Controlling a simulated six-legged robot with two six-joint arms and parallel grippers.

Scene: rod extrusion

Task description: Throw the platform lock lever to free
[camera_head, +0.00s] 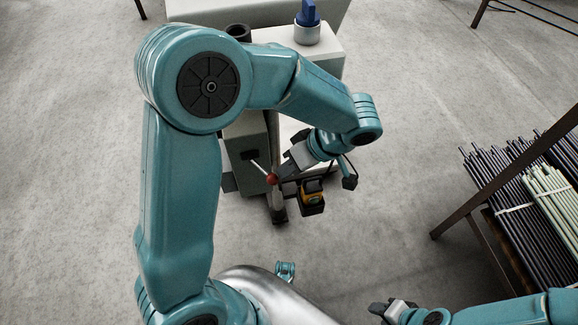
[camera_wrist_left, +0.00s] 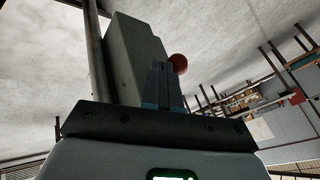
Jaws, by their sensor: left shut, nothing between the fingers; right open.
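The lock lever (camera_head: 260,168) is a thin pale rod with a red ball knob (camera_head: 272,179) on the grey-green machine housing (camera_head: 247,145). In the head view my left gripper (camera_head: 280,175) is at the red knob, with its fingertips beside or touching it; I cannot tell which. It is shut with nothing between its fingers. In the left wrist view the red knob (camera_wrist_left: 179,63) shows just right of the shut fingers (camera_wrist_left: 163,85). My right gripper (camera_head: 380,308) is open and empty at the bottom of the head view, far from the lever.
A blue knob (camera_head: 308,13) stands on a white cylinder atop the machine. A black and orange device (camera_head: 312,196) sits just below my left wrist. A rack (camera_head: 470,215) with dark and pale rods (camera_head: 545,190) stands at right. The floor between is clear.

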